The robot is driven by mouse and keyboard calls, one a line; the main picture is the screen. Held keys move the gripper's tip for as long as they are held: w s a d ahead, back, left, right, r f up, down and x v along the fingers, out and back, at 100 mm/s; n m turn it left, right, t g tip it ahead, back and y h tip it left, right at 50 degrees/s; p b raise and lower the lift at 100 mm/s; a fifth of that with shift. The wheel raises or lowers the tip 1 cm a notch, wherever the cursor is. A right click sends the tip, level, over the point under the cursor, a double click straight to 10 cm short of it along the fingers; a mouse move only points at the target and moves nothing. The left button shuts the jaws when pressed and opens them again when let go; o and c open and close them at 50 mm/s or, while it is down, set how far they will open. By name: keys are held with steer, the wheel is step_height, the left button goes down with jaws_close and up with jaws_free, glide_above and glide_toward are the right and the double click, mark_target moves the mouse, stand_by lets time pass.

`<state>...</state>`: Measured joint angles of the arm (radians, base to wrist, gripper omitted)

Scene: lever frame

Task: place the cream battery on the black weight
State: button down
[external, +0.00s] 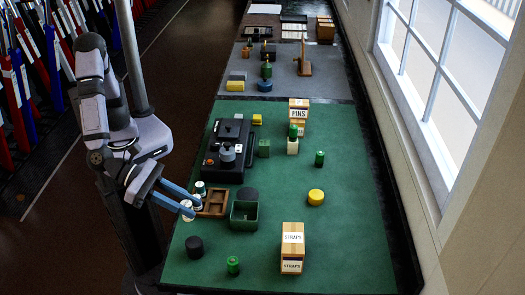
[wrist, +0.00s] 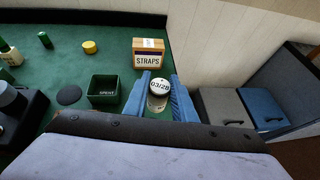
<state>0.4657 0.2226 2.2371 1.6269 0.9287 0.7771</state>
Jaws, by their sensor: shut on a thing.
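My gripper (external: 186,207) is shut on the cream battery (external: 187,203), near the left edge of the green table. In the wrist view the blue fingers (wrist: 160,100) hold the cream battery (wrist: 157,103) upright between them, its white top marked 03/28. The black weight (external: 195,246) is a short, dark cylinder standing on the green mat, nearer the front than my gripper and apart from it. I cannot make it out in the wrist view. A flat black disc (external: 250,194) lies behind the green bin; it also shows in the wrist view (wrist: 69,96).
A green bin (external: 245,214) and a brown wooden tray (external: 213,203) stand right of my gripper. A similar white-topped cylinder (external: 200,188) is beside the tray. A straps box (external: 292,248) and a green cylinder (external: 233,265) stand in front. Mat around the weight is clear.

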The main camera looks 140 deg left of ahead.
glide_above(193, 242)
steer(key=shift+f+p, duration=0.35)
steer(key=shift+f, duration=4.65)
steer(key=shift+f, duration=0.2)
steer(key=c, duration=1.5)
jaws_free()
steer(key=shift+o, duration=0.2)
steer(key=shift+r, duration=0.1)
